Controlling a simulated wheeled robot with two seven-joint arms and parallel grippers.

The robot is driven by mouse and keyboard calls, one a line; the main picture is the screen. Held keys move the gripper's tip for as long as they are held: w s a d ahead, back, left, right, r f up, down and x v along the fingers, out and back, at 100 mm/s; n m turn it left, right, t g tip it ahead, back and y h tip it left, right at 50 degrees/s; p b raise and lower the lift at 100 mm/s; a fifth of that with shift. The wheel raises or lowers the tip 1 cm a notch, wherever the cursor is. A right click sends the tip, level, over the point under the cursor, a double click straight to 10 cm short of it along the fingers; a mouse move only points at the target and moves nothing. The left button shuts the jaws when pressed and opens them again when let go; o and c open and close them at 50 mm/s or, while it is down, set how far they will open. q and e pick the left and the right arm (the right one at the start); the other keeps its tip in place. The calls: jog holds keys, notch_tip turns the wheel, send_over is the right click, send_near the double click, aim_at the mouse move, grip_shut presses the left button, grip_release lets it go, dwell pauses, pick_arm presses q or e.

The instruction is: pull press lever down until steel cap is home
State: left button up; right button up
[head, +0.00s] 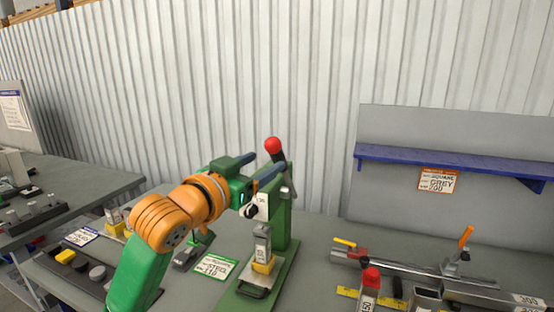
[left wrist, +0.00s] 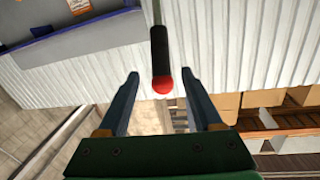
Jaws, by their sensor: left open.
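The green press (head: 283,215) stands on the table, with its lever's red knob (head: 272,145) up at the top. My left gripper (head: 270,162) is open beside the lever, just below the knob in the head view. In the left wrist view, the red knob (left wrist: 162,85) and black grip (left wrist: 158,48) show between the two spread fingers, with space on both sides. My right gripper is not in view.
A green-edged steel card (head: 214,267) lies left of the press. A blue shelf (head: 450,162) hangs behind. The corrugated wall (head: 330,90) closes the back.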

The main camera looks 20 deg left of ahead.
aim_at(271, 155)
pick_arm(q)
jog(key=shift+w+d+r+p, duration=0.1)
jog(key=shift+w+r+p, duration=0.25)
jog(key=shift+w+p, duration=0.2)
jog(key=shift+w+d+r+p, duration=0.1)
jog(key=shift+w+r+p, duration=0.25)
jog(key=shift+w+p, duration=0.2)
jog(key=w, duration=0.1)
jog(key=w+p, duration=0.1)
jog(key=w, duration=0.2)
jog(key=shift+d+f+p, duration=0.25)
jog(key=shift+d+p, duration=0.1)
jog(key=shift+w+f, duration=0.15)
grip_shut()
